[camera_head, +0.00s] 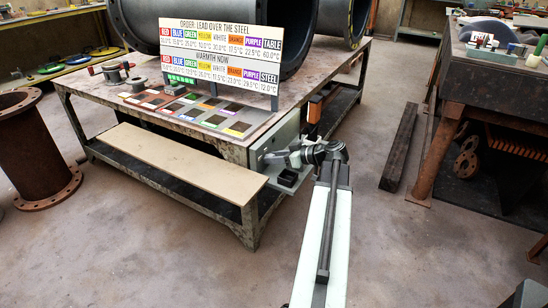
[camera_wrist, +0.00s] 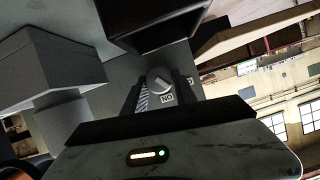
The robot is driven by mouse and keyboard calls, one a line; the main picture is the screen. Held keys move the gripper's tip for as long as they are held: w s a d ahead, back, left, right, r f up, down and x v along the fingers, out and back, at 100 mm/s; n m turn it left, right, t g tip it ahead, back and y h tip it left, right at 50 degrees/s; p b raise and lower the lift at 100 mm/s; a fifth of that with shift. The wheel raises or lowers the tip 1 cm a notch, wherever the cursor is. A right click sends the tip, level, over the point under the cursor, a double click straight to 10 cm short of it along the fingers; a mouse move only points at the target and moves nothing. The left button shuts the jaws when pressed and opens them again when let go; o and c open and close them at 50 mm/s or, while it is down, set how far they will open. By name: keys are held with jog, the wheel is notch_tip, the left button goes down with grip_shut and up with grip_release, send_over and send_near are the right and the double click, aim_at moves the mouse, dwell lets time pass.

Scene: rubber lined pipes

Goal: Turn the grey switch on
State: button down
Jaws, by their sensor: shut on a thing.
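The grey switch (camera_wrist: 159,80) is a round knob with a pale raised bar, set on a grey panel (camera_wrist: 125,73) in the wrist view. The bar lies at a slant. A small white label (camera_wrist: 167,98) beside it reads "NO" as seen from here. My gripper (camera_wrist: 158,86) has one finger on each side of the knob and is shut on it. In the head view my gripper (camera_head: 272,160) is against the grey panel at the table's right end. The switch is hidden there.
A grey block (camera_wrist: 50,70) juts out left of the knob, and a dark open box (camera_wrist: 150,25) is close above it. The work table (camera_head: 220,150) bears tiles, a sign (camera_head: 220,55) and large pipes. A dark beam (camera_head: 400,148) lies on the floor to the right.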

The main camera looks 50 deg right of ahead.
jog(key=c, duration=1)
grip_release()
jog(key=p+v, duration=0.3)
jog(key=v, duration=0.4)
jog(key=shift+r, duration=0.15)
jog(key=shift+s+d, duration=0.15)
jog(key=shift+s, duration=0.25)
